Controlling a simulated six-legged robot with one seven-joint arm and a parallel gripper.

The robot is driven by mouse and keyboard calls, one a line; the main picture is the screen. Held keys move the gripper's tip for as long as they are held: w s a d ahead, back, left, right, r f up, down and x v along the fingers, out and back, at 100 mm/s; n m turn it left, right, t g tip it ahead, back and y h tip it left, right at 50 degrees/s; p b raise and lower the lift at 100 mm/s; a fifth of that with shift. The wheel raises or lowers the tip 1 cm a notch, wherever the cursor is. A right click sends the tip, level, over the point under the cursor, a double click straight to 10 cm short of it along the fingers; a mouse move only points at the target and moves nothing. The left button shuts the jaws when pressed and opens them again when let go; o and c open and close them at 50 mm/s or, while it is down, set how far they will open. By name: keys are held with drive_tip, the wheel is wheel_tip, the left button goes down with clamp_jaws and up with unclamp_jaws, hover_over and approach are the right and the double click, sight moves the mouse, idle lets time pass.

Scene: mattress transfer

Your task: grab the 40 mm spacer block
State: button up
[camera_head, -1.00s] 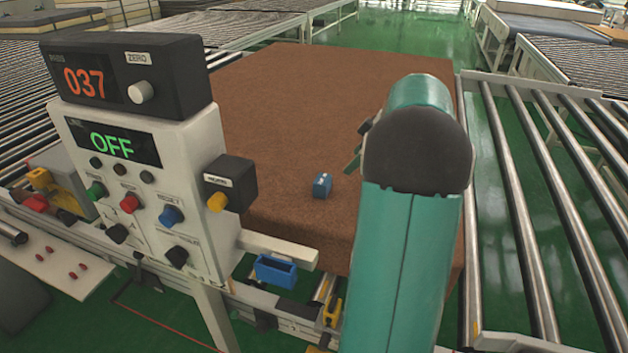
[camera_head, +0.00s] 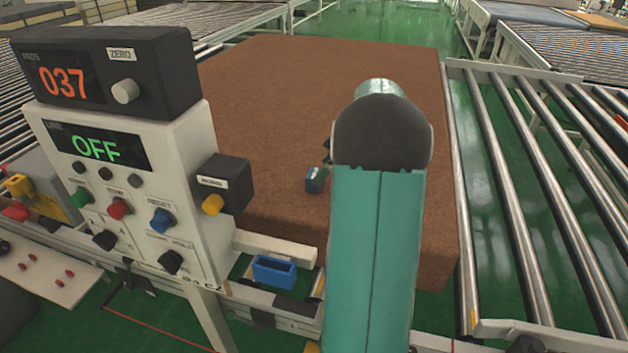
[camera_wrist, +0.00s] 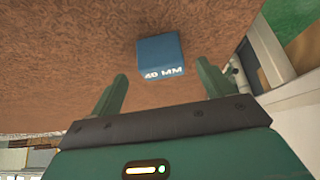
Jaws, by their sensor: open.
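The 40 mm spacer block (camera_wrist: 160,55) is a small blue block with white "40 MM" lettering. It rests on the brown mattress (camera_head: 270,110), near its front edge. In the head view the block (camera_head: 315,181) shows just left of my arm, partly covered by it. My gripper (camera_wrist: 161,70) is open in the wrist view, with one green finger on each side. The block lies between and just past the fingertips, with gaps on both sides. In the head view my arm hides most of my gripper.
A control panel (camera_head: 125,190) reading "OFF", with a box reading "037" on top, stands at the left. A blue open bin (camera_head: 273,272) sits below the mattress's front edge. A roller conveyor (camera_head: 530,200) runs along the right. The mattress around the block is clear.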

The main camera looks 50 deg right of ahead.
drive_tip(key=shift+w+a+f, duration=0.15)
drive_tip(key=shift+a+f, duration=0.05)
drive_tip(key=shift+f, duration=0.2)
drive_tip(key=shift+x, duration=2)
drive_tip(key=shift+w+r, duration=0.1)
drive_tip(key=shift+r, duration=0.05)
drive_tip(key=c, duration=1.1)
